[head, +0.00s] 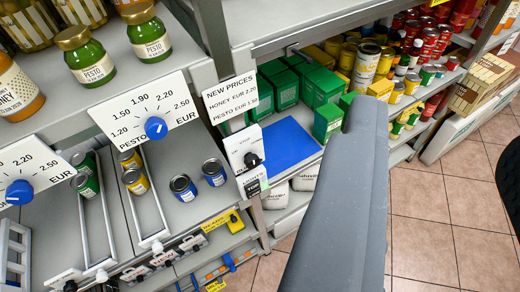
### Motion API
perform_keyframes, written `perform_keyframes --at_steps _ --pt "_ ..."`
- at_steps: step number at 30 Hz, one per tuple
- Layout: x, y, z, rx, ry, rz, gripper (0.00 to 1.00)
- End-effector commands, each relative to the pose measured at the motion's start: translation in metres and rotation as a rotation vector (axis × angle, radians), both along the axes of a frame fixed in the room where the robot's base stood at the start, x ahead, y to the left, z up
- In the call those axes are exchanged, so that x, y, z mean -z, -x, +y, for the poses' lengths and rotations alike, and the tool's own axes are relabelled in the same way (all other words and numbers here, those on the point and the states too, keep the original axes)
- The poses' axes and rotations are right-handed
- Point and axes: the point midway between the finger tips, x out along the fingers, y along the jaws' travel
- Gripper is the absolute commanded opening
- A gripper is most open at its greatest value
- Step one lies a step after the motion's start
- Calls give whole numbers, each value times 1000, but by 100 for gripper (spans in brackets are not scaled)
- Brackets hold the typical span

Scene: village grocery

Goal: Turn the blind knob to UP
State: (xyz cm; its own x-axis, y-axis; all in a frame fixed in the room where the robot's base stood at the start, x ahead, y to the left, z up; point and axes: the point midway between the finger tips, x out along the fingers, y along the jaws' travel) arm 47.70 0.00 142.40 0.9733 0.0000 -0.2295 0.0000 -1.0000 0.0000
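A small black knob (251,160) sits on a white plate (240,142) fixed to the shelf post, right of centre-left. Its markings are too small to read, so I cannot tell which way it is set or be sure it is the blind knob. A long grey bar (340,200), part of my arm or gripper, reaches up from the bottom edge, to the right of the knob and apart from it. I cannot make out two fingertips on it, and nothing is visibly held.
Two blue price dials (155,128) (19,192) stand on white scales at left. Pesto jars (150,35) stand above them. A "NEW PRICES" card (230,95) hangs above the knob. Green boxes (322,86) and cans fill the shelf behind. Tiled floor (440,220) is open at right.

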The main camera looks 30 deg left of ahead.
Motion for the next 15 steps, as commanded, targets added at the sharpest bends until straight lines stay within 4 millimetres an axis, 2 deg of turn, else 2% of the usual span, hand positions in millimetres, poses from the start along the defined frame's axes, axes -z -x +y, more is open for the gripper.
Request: perform_keyframes --at_steps 9,12,14,15 --pt "0 0 0 0 0 0 36" --pt "3 -2 0 -2 -9 7 54" --pt "12 -7 1 -6 -38 30 54" --pt "24 -14 2 -12 -72 58 54"
